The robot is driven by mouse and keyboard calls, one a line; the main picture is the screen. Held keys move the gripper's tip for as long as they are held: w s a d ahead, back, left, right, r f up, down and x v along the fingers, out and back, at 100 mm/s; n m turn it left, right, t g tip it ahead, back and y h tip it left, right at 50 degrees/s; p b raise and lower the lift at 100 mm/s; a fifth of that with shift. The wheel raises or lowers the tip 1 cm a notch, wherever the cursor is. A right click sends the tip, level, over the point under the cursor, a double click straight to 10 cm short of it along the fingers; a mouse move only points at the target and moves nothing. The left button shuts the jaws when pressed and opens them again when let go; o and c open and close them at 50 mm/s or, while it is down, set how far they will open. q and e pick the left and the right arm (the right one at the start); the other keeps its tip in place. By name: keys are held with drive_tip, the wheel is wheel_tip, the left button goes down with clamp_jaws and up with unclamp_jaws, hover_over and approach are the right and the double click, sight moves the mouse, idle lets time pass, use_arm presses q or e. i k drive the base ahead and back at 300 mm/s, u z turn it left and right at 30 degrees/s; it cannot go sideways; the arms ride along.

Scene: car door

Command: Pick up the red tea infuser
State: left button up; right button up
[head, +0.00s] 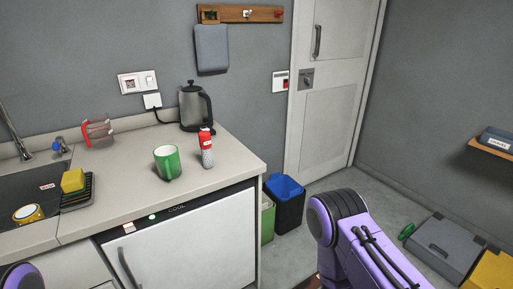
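I cannot clearly make out a red tea infuser. A small red-and-white upright cylinder (206,150) stands on the counter near its right end. Left of it is a green cup (167,162) with an open top, whose inside is mostly hidden. A clear jug-like vessel with a red handle (98,130) stands at the back left by the wall. I cannot tell if any of these is the infuser. Neither gripper shows. Only a purple part of my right arm is at the lower right, and a bit of my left arm at the lower left corner.
A white fridge (190,245) is below. Bins (284,200) stand right of it. The counter's front middle is clear.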

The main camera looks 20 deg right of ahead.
sight(204, 137)
drive_tip(key=z, duration=1.55)
drive_tip(key=i, duration=0.75)
drive_tip(key=u, duration=1)
